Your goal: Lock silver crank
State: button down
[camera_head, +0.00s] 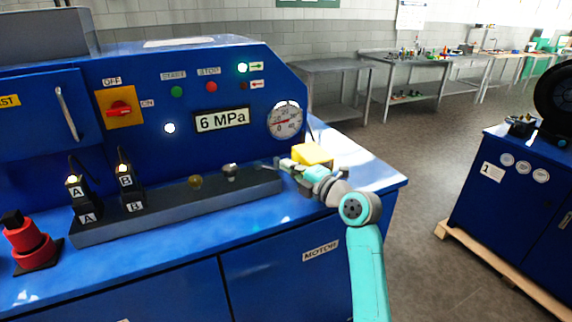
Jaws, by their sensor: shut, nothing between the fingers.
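A small silver piece (230,171), which looks like the silver crank, stands on the long dark grey bar (180,205) on the blue machine's top. It is too small to tell whether it is locked. My gripper (280,164) is at the right end of the bar, to the right of the silver piece and apart from it. The gripper points left; its fingers are small in view, shut and empty. A brass-coloured knob (195,182) sits on the bar to the left of the silver piece.
Black blocks marked A (78,192) and B (126,180) stand on the bar's left part. A yellow block (312,153) lies behind my gripper. The panel has a "6 MPa" display (221,119) and a gauge (285,120). A red knob (28,243) stands far left.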

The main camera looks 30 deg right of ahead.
jog(key=v, duration=1.1)
jog(key=shift+s+r, duration=0.1)
jog(key=shift+r, duration=0.15)
jog(key=shift+a, duration=0.1)
